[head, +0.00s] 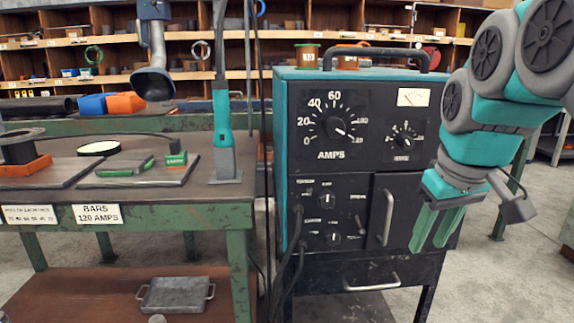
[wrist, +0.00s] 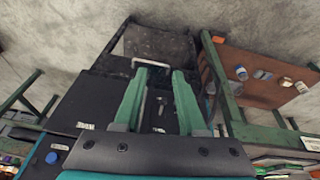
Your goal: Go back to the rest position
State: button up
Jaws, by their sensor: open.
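My gripper (head: 436,228) hangs at the right in the head view, in front of the lower right part of the welding machine. Its two green fingers point down and stand apart with nothing between them. In the wrist view the gripper (wrist: 157,85) also shows open and empty, with the dark front of the machine (wrist: 95,100) and a pale handle behind the fingers. The welding machine (head: 345,150) is a teal and black cabinet with a large AMPS dial. I cannot tell the exact gap between the fingers and its front.
A green-framed workbench (head: 150,215) stands to the left, with plates and blocks on top. A teal-handled tool (head: 222,125) stands at its right end. A metal tray (head: 176,295) lies on the lower shelf. Bare concrete floor (head: 515,265) shows at the right.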

jog(key=s+a+f+m+g, duration=0.1)
jog(key=s+a+f+g, duration=0.1)
jog(key=s+f, duration=0.7)
jog(key=s+a+f+m+g, duration=0.1)
jog(key=s+a+f+g, duration=0.2)
jog(key=s+f, duration=0.7)
notch_tip(320, 180, down, 6)
jog(key=shift+s+a+f, duration=0.1)
jog(key=shift+s+a, duration=0.15)
jog(key=shift+a, duration=0.65)
